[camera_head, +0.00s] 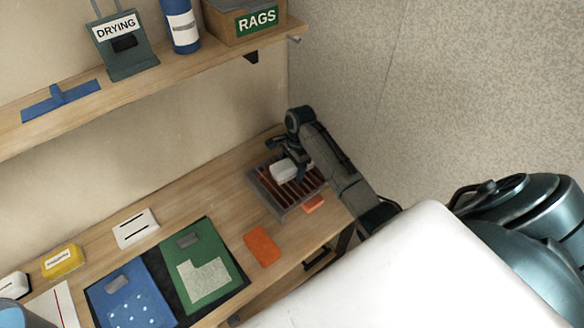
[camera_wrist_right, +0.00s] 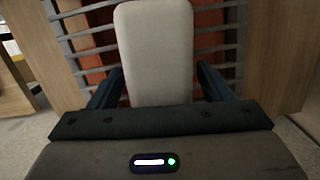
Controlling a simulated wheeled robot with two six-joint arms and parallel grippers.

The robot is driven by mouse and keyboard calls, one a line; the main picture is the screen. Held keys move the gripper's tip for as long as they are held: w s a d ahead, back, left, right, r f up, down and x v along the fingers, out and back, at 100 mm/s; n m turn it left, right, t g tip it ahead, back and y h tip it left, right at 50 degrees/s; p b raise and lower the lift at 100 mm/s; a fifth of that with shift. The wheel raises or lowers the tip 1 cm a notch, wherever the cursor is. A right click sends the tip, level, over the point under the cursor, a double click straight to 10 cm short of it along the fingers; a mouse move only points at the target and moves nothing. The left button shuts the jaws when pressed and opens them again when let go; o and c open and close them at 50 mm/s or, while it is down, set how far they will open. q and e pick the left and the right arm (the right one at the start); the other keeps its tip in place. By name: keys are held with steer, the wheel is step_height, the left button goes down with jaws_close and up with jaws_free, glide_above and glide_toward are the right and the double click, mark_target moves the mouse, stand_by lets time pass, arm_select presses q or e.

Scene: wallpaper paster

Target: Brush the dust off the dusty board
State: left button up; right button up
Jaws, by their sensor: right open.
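My right gripper (camera_head: 290,165) is over the slatted metal rack (camera_head: 262,198) at the far right end of the workbench. A white block with rounded corners (camera_head: 282,172) rests on the rack at its fingers. In the right wrist view, the block (camera_wrist_right: 154,50) lies between the two open fingers (camera_wrist_right: 158,86), with a narrow gap at each side. A green board (camera_head: 195,245) with a pale, speckled patch and a blue board (camera_head: 122,305) with white dots lie side by side on a black mat (camera_head: 240,282). Which is the dusty board is unclear. My left gripper is out of view.
An orange block (camera_head: 261,246) lies between the boards and the rack. A white slotted plate (camera_head: 136,229) and a yellow block (camera_head: 62,262) lie at the back left. A shelf (camera_head: 190,68) above holds a blue squeegee (camera_head: 60,101), a DRYING stand (camera_head: 122,45) and a RAGS box (camera_head: 245,22).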

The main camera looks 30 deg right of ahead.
steer(key=shift+f+b, duration=0.25)
steer(key=shift+b, duration=0.25)
steer(key=r, duration=0.2)
steer(key=d+r+b, duration=0.1)
steer(key=r, duration=0.1)
steer(key=r+b, duration=0.1)
steer(key=shift+d+r, duration=0.25)
steer(key=shift+r, duration=0.15)
steer(key=r, duration=0.4)
steer(key=shift+s+d+r, duration=0.1)
steer(key=shift+d+r, duration=0.15)
steer(key=shift+r, duration=0.5)
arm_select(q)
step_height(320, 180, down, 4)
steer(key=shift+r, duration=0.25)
arm_select(e)
steer(key=shift+f, duration=0.1)
